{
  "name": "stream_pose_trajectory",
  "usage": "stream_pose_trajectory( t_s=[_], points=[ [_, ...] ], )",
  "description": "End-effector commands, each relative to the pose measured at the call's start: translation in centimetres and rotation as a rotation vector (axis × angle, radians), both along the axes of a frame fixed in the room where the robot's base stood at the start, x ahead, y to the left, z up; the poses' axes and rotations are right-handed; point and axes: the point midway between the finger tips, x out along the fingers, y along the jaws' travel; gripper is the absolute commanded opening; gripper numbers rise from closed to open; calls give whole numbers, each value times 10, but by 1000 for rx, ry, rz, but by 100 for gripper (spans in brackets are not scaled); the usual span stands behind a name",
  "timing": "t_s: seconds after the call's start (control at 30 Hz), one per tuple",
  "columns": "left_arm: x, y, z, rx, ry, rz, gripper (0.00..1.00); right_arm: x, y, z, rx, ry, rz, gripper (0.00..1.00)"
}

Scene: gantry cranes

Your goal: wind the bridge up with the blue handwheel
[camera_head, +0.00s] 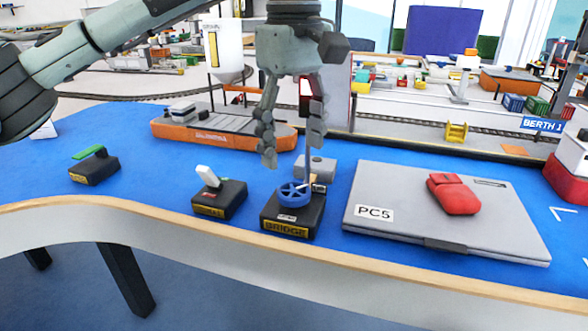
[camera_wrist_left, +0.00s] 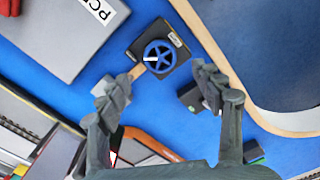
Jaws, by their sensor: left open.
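The blue handwheel (camera_head: 294,194) sits on top of a black box with a yellow BRIDGE label (camera_head: 286,229), near the table's front edge. A pale handle or mark shows on the wheel. My left gripper (camera_head: 292,150) points down above and slightly behind the wheel, with its fingers apart and nothing between them. In the left wrist view the handwheel (camera_wrist_left: 159,56) lies beyond the fingertips, and the open left gripper (camera_wrist_left: 160,85) does not touch it. My right gripper is not in view.
A black box with a white lever (camera_head: 208,176) stands left of the wheel, and one with a green lever (camera_head: 94,153) farther left. A grey PC5 case (camera_head: 450,228) with a red object (camera_head: 453,194) lies to the right. An orange barge (camera_head: 222,139) is behind.

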Motion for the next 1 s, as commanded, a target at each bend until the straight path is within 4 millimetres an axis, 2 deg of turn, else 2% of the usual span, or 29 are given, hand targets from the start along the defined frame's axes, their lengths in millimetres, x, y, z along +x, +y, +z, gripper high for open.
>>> stream_pose_trajectory(
  t_s=[0.1, 0.3, 1.0],
  points=[
    [0, -1, 25, -1, -2, -1, 66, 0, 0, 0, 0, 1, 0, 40],
    [0, 0, 48, 0, 0, 0, 66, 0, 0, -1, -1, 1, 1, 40],
    [0, 0, 52, 0, 1, -1, 66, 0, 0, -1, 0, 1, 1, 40]
  ],
)
